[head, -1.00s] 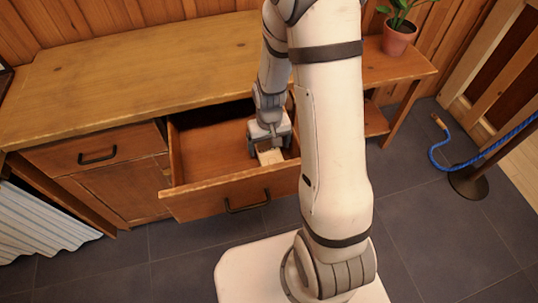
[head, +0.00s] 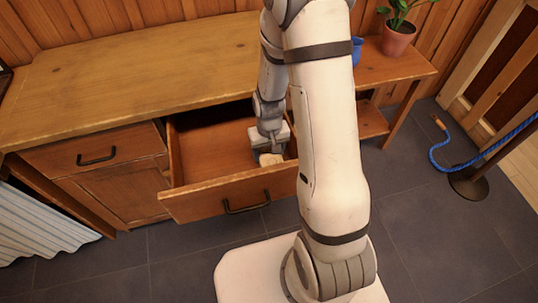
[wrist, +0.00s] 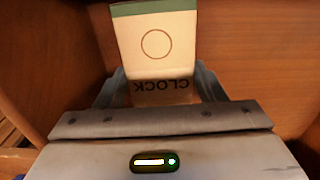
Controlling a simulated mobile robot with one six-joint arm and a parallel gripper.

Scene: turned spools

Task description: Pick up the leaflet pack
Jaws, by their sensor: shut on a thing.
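The leaflet pack (head: 271,159) is a small cream block inside the open drawer (head: 240,197), near its front right. In the wrist view the pack (wrist: 156,45) shows a cream face with a green band, a ring outline and the upside-down word CLOCK on the side nearer me. My gripper (head: 268,148) reaches down into the drawer. In the wrist view its grey fingers (wrist: 158,88) stand on both sides of the pack and are shut on it. Whether the pack touches the drawer floor is hard to tell.
The drawer walls surround my gripper closely. The wooden counter (head: 130,85) lies behind. A blue cup (head: 357,50) and a potted plant (head: 398,38) stand on the right shelf. A blue rope (head: 480,152) hangs from a post at far right. The left of the drawer is empty.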

